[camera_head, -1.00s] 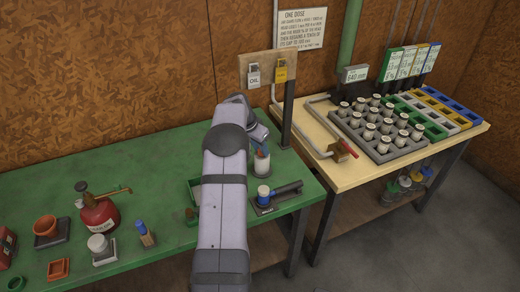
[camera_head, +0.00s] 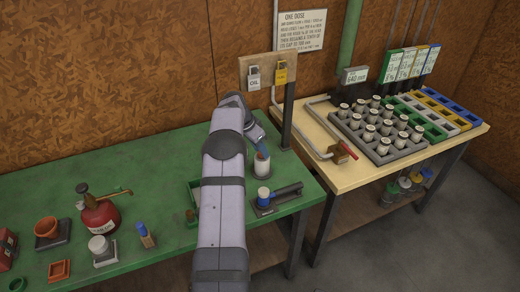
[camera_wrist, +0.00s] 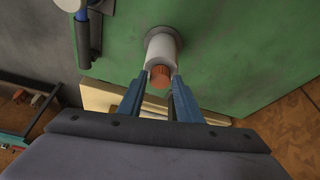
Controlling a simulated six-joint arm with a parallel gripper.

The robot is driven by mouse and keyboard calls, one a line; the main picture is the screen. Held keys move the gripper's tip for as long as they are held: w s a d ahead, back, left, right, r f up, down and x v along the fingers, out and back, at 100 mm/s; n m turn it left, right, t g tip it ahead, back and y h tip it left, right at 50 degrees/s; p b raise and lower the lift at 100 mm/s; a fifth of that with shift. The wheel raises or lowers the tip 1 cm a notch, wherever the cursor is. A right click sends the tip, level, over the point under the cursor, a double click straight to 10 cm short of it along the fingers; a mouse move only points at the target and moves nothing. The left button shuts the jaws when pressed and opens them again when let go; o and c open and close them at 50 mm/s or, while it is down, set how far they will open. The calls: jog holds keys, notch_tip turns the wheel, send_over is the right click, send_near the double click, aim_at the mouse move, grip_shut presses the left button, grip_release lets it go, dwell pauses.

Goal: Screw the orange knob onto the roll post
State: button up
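The orange knob (camera_wrist: 160,76) is at the top end of the white paper roll (camera_wrist: 162,48) in the wrist view. The roll stands upright on a round grey base (camera_wrist: 161,35) on the green bench, and it shows in the head view (camera_head: 262,167). The post is hidden by the roll and the knob. My gripper (camera_wrist: 160,82) points down at the roll, with one blue fingertip on either side of the knob. Whether the fingers touch the knob or leave a thin gap is unclear. Whether the knob is threaded on cannot be seen.
A green tray (camera_head: 193,190) lies to the left, partly behind my arm. A padlock board (camera_head: 267,70) is behind, and a tray of capped bottles (camera_head: 384,160) is right.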

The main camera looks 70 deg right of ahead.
jog(key=shift+r+p, duration=0.75)
jog(key=shift+r, duration=0.7)
jog(key=o, duration=0.6)
jog(key=shift+c, duration=0.2)
jog(key=c, duration=0.5)
jog(key=shift+f+n+b, duration=0.1)
jog(key=shift+n+b, duration=0.2)
